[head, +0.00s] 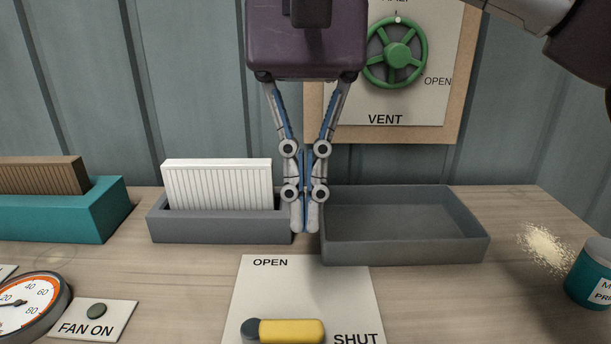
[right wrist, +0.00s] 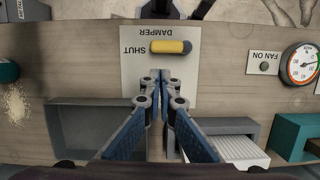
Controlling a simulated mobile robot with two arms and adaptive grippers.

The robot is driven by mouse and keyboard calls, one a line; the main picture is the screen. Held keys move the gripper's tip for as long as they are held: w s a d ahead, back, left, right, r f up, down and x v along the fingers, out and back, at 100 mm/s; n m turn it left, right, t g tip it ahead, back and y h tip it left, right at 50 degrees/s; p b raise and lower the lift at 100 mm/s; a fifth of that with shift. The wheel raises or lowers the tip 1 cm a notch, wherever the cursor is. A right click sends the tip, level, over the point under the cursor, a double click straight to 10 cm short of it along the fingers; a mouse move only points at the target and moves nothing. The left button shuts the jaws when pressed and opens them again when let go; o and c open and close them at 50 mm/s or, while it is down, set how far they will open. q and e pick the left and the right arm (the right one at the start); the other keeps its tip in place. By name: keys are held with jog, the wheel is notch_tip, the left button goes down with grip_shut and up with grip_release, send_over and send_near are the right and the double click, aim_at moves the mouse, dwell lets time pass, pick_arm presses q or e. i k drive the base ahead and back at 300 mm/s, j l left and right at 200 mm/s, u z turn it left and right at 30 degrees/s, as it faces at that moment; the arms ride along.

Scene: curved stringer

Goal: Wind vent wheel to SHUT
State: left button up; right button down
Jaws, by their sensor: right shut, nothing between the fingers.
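The green vent wheel (head: 395,53) is mounted on a pale panel marked VENT, on the back wall in the head view. A white dot shows at the top of its rim, and the word OPEN stands at its lower right. No SHUT label for this wheel is visible; the panel's top is cut off and its left part is behind my right gripper's body. My right gripper (head: 305,228) points down, shut and empty, to the left of and below the wheel, apart from it. In the right wrist view its fingers (right wrist: 163,75) are together. My left gripper is not in view.
Below lie a grey empty tray (head: 405,250), a grey holder (head: 220,232) with a white ribbed block (head: 217,185), and a teal bin (head: 95,215). A damper plate (head: 255,290) with a yellow handle (head: 290,331) is in front. A teal jar (head: 592,272) stands right.

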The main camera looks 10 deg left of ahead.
aim_at(398, 48)
jog(key=k+l, duration=1.15)
jog(key=k, duration=0.15)
